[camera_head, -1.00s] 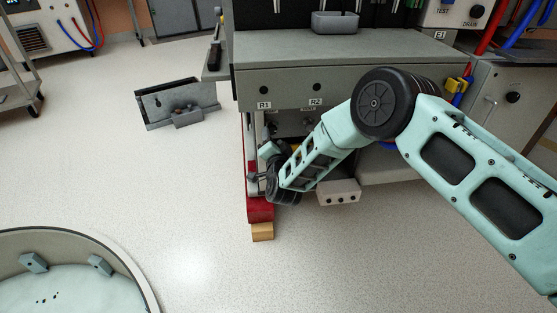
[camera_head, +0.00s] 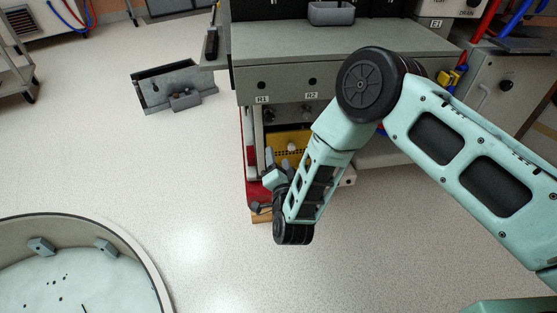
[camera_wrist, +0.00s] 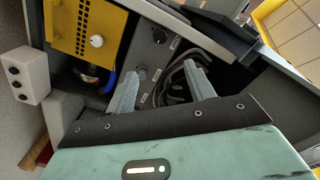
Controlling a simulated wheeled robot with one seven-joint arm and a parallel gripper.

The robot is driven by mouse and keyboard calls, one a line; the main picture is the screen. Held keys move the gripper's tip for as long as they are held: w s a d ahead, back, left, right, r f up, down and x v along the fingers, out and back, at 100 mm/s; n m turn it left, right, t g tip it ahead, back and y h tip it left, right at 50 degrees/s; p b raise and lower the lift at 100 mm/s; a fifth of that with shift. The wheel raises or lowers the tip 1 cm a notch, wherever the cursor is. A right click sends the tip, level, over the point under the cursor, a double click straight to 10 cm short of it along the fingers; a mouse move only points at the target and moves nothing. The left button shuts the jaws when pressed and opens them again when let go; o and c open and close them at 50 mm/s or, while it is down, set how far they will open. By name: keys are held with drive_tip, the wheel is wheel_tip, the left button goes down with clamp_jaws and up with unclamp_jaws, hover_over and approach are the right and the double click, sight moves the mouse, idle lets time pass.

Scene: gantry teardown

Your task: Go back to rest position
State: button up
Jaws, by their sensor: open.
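My gripper (camera_head: 264,186) is at the left front of the grey workbench (camera_head: 340,45), low beside its open bay. In the wrist view its two grey fingers (camera_wrist: 162,88) stand apart with nothing between them. My forearm hides part of the bay.
A white box with black holes (camera_wrist: 25,75) stands beside the bay. A red block (camera_head: 254,192) lies under the bench's left edge. A grey open bin (camera_head: 160,88) is on the floor at left, and a round tub (camera_head: 130,245) at lower left. The floor between is clear.

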idle(0.3)
drive_tip(key=a+r+n+g+y, duration=0.3)
drive_tip(key=a+r+n+g, duration=0.2)
drive_tip(key=r, duration=0.3)
drive_tip(key=s+d+r+n+g, duration=0.1)
drive_tip(key=s+r+n+g, duration=0.4)
drive_tip(key=s, duration=0.3)
drive_tip(key=s+d+r+n+g+h, duration=0.3)
drive_tip(key=s+d+r+g, duration=0.1)
drive_tip(key=s+d, duration=0.7)
drive_tip(key=s+d+r+n+g+h, duration=0.35)
drive_tip(key=s+d, duration=0.55)
drive_tip(key=s, duration=0.4)
wheel_tip(320, 180, up, 33)
drive_tip(key=p, duration=3.2)
drive_tip(key=shift+m+y, duration=0.35)
drive_tip(key=shift+m, duration=0.1)
